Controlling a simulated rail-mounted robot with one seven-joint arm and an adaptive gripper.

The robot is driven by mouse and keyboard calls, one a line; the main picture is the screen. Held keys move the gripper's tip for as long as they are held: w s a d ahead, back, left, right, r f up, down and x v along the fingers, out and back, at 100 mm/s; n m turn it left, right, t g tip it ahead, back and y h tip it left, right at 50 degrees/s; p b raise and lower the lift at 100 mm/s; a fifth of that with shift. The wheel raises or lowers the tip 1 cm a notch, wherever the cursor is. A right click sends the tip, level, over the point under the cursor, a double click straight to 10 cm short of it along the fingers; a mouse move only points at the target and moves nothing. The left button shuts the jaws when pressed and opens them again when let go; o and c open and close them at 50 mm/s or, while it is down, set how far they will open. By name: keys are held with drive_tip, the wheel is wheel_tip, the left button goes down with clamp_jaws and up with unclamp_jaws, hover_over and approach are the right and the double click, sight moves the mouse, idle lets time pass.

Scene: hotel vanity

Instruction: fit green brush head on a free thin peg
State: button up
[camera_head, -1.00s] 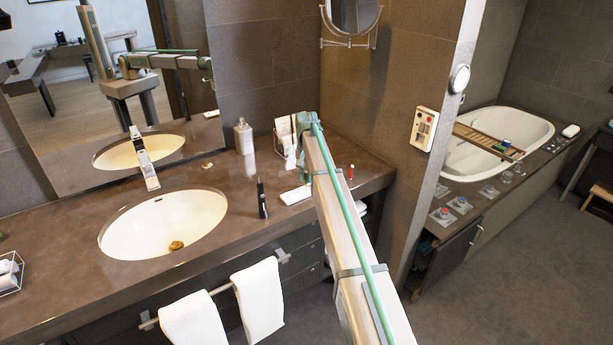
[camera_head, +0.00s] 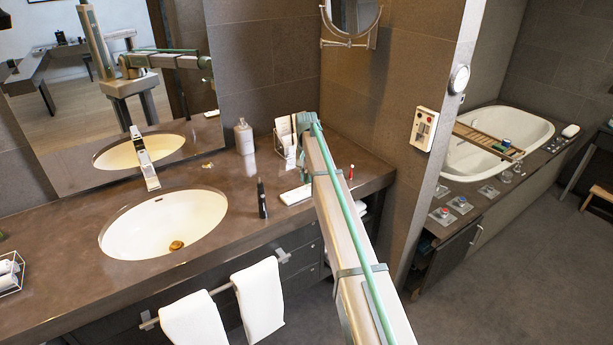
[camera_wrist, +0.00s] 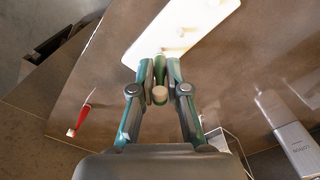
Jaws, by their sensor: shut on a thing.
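The green brush head (camera_wrist: 160,69) is between my gripper's fingers (camera_wrist: 160,76) in the wrist view. My gripper is shut on it, and a beige end shows towards the camera. The white peg board (camera_wrist: 158,40) lies flat on the counter just beyond the fingertips. Small pale pegs show on it, but blur and glare hide which are thin or free. I cannot tell whether the brush head touches the board. In the head view the board (camera_head: 293,196) lies left of my arm, which hides my fingers and the brush head.
A red-tipped item (camera_wrist: 82,120) is left of the fingers in the wrist view. A wire rack (camera_wrist: 228,143) and a soap bottle (camera_wrist: 297,145) are at the right. In the head view, a dark upright handle (camera_head: 262,199) stands between the sink (camera_head: 140,220) and the board.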

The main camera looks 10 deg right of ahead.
drive_tip(key=shift+f+b, duration=0.3)
drive_tip(key=shift+f, duration=0.8)
idle(0.3)
drive_tip(key=o, duration=0.8)
drive_tip(key=shift+c, duration=0.2)
wheel_tip(320, 180, up, 12)
drive_tip(key=shift+f, duration=0.1)
idle(0.3)
